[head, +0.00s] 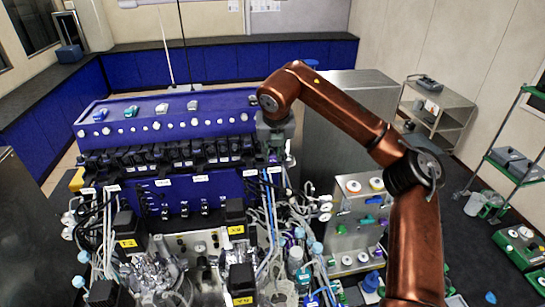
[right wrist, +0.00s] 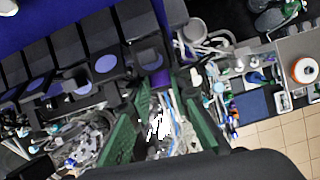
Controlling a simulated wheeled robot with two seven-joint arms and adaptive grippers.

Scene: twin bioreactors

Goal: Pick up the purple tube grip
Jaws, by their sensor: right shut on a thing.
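The purple tube grip (right wrist: 160,79) shows in the right wrist view between the tips of my right gripper's green fingers. My right gripper (right wrist: 163,95) is shut on it. In the head view my right gripper (head: 276,150) points down at the right end of the blue bioreactor unit (head: 220,188), where a small purple spot (head: 273,159) shows just below the fingers. Tubes hang below it in front of the unit. The gripper's fingers are partly hidden in the head view by the wrist. My left gripper is not in view.
Tangled tubes and glass vessels with black blocks (head: 238,215) stand in front of the unit. A metal panel with coloured knobs (head: 352,215) is to the right, close to my right arm. A steel cabinet (head: 345,110) stands behind the arm. Shelves (head: 440,115) are farther right.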

